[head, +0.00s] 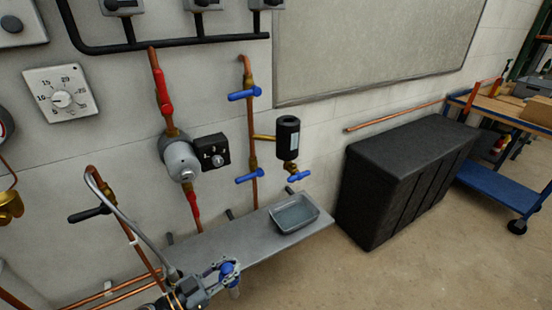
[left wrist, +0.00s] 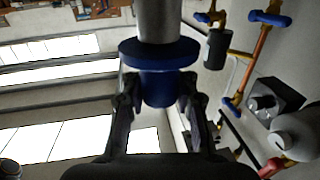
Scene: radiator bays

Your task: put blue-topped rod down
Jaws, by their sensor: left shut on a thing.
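The blue-topped rod (head: 235,292) is in my left gripper (head: 222,272), low in the middle of the head view. In the left wrist view the fingers (left wrist: 158,92) close on the blue top (left wrist: 158,54) from both sides, and the grey shaft (left wrist: 157,20) extends away from the hand. In the head view the shaft points down, in front of the grey metal shelf (head: 222,238); I cannot tell whether it touches anything. A grey tray (head: 293,213) sits at the right end of the shelf and looks empty. My right gripper is not in view.
Copper pipes with blue valve handles (head: 245,94) and a black cylinder (head: 288,138) stand out from the wall above the shelf. A red-handled pipe with a grey pump (head: 181,160) is left of them. A black chest (head: 408,170) stands at right. The shelf left of the tray looks clear.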

